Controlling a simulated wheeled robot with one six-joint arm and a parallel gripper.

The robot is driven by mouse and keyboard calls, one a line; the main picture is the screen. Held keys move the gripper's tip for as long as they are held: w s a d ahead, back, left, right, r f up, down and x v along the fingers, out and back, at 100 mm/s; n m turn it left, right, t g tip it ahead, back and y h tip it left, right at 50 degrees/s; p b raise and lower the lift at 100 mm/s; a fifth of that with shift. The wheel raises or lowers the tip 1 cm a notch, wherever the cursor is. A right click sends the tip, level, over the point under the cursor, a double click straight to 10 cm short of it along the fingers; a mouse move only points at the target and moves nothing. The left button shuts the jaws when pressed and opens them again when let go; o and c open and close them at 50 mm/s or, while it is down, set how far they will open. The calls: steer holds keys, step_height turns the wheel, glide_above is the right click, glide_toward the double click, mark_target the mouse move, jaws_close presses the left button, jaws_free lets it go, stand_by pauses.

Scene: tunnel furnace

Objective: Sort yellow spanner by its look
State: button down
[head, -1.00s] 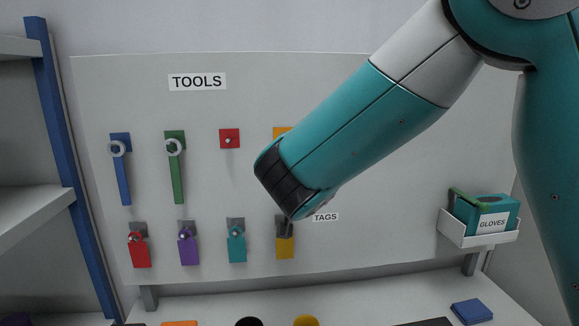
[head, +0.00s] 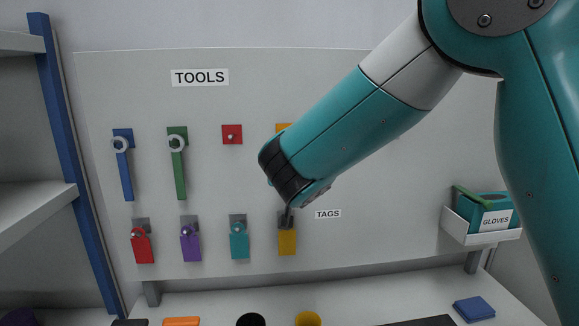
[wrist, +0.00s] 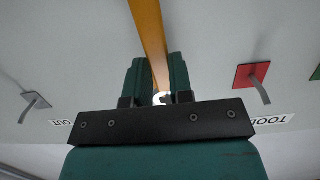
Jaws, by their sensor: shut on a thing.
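The yellow spanner (wrist: 147,30) shows in the wrist view as a long flat handle running from the top edge down between the fingers. A pale ring shows at its near end, between the finger bases. My gripper (wrist: 157,75) is shut on it near that end. In the head view the gripper and spanner are hidden behind my arm. A yellow square plate (head: 283,128) on the board peeks out behind the arm, mostly covered. A blue spanner (head: 126,172) and a green spanner (head: 179,170) hang upright on plates of their own colours.
A red plate (head: 232,134) has a bare peg; it also shows in the wrist view (wrist: 251,75). A grey plate (wrist: 37,101) with a peg is on the other side. Several coloured tags hang below, including a yellow one (head: 287,241). A gloves box (head: 490,212) sits at right.

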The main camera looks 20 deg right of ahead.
steer(key=c, duration=0.9)
jaws_free()
steer(key=shift+s, duration=0.15)
steer(key=b+v, duration=0.7)
steer(key=v, duration=1)
steer(key=s+d+f+n+g+y, duration=0.1)
steer(key=s+f+n+g+y, duration=0.25)
steer(key=f+g, duration=0.7)
steer(key=s+f+n+g+y, duration=0.1)
steer(key=s+f+n, duration=0.1)
steer(key=s, duration=0.3)
steer(key=s+a+f+n+g+y, duration=0.1)
steer(key=s+f+g, duration=0.1)
steer(key=s, duration=0.3)
steer(key=s+a+f+n+g+y, duration=0.1)
steer(key=s+f+n+g, duration=0.1)
steer(key=s, duration=0.3)
steer(key=shift+a+f+n+y, duration=0.15)
steer(key=shift+n+y, duration=0.2)
